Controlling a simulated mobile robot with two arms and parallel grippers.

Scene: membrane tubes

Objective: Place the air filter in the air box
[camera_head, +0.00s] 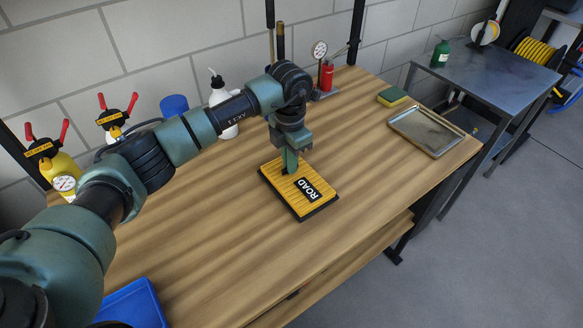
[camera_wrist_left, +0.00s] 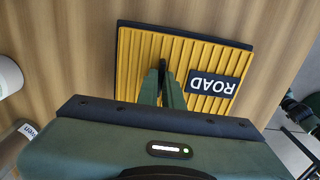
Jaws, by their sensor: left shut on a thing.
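The air filter (camera_head: 296,188) is a yellow ribbed panel with a black rim and a black label reading ROAD. It lies flat at the middle of the wooden table, on it or just above; I cannot tell which. In the left wrist view the air filter (camera_wrist_left: 135,70) fills the upper middle. My left gripper (camera_head: 290,168) points down onto its upper left part. In the wrist view the left gripper's fingers (camera_wrist_left: 163,78) are close together, shut on the filter. The exact grip is hidden. I cannot make out a separate air box. My right gripper is not in view.
A metal tray (camera_head: 427,130) and a sponge (camera_head: 392,96) are at the table's right. A blue bin (camera_head: 135,305) is at the front left. Bottles, including a white one (camera_head: 221,104), and a red canister (camera_head: 327,76) stand along the wall. The wooden table (camera_head: 250,270) is clear in front.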

